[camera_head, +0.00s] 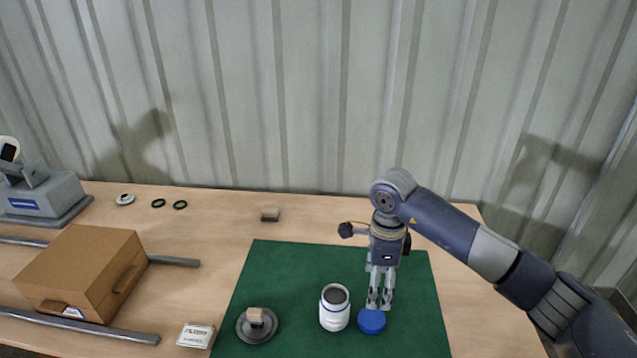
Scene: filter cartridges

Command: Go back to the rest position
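My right gripper (379,305) points down over the green mat (290,262). Its two fingers stand a little apart, and nothing shows between them. A round blue cap (372,321) lies on the mat just in front of the fingertips; whether they touch it I cannot tell. A white canister (334,310) with a dark grey top stands upright on the mat, left of the gripper. A grey round lid (257,328) with a tan block on it lies further left on the mat. My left gripper is not in view.
A brown cardboard box (75,270) sits at the left between metal rails (80,325). A corrugated wall stands behind.

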